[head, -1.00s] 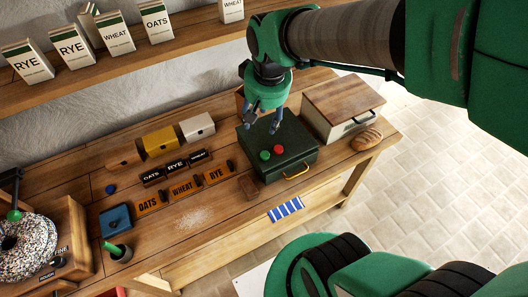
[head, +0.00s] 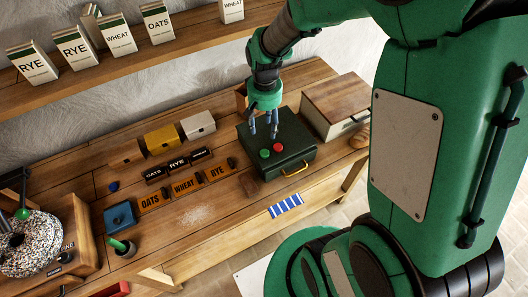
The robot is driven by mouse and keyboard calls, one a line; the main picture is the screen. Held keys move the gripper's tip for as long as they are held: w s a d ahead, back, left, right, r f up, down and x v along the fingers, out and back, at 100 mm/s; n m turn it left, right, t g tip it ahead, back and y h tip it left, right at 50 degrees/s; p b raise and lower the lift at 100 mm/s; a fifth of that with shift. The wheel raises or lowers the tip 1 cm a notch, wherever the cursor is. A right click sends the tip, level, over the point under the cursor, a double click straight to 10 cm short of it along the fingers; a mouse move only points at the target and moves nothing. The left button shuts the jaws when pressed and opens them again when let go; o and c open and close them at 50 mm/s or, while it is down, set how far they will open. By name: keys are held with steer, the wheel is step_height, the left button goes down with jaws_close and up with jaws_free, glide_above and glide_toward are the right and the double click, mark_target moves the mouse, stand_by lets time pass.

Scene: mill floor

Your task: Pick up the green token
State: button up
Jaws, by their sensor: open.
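The green token (head: 264,154) lies on the lid of a dark green box (head: 298,142), left of a red token (head: 278,148) on the same lid. My gripper (head: 263,134) is open and points down just above the back left part of the lid, behind the green token. Its fingers look empty. From this view I cannot tell how high the fingertips are above the lid.
A wooden-topped bread box (head: 335,97) stands right of the green box. A shelf (head: 130,70) with flour bags runs above.

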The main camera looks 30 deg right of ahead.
steer(key=shift+f, duration=0.1)
glide_above(264, 152)
steer(key=shift+w+d+f+b, duration=0.1)
steer(key=shift+f+b, duration=0.15)
steer(key=shift+f, duration=1.85)
steer(key=shift+w+d+f+b, duration=0.1)
steer(key=shift+f+b, duration=0.1)
steer(key=shift+f, duration=1.85)
steer(key=shift+f, duration=0.1)
steer(key=shift+s+a+f+b, duration=0.1)
steer(key=shift+f+b, duration=0.1)
steer(key=shift+f, duration=1.1)
steer(key=shift+s+f+b, duration=0.1)
steer(key=shift+f+b, duration=0.1)
steer(key=shift+f, duration=1.05)
steer(key=c, duration=0.9)
